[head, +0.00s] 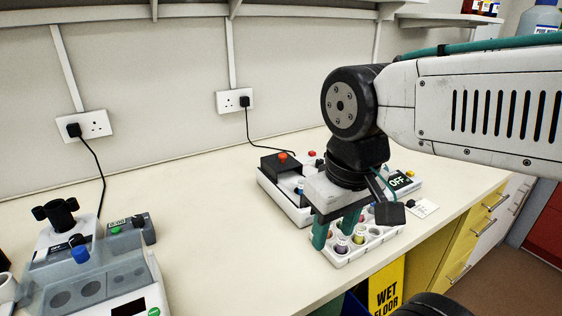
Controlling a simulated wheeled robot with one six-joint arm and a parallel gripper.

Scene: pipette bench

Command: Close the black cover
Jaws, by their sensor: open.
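The black cover (279,165) is a dark box-shaped piece with an orange-red knob on top. It sits toward the back left of a white device (280,203) on the bench. My arm partly hides this device, and I cannot tell how much of its top is uncovered. A small blue item (300,186) shows just in front of the cover. My gripper (336,229) points down with its two teal fingers apart. It is in front and to the right of the cover, at a white rack (371,246) of colored vials. I see nothing clearly held.
Another grey and white instrument (90,270) stands at the left. The bench (205,215) between them is clear. Wall sockets with black cables are behind. A yellow wet-floor sign (385,284) is below the front edge.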

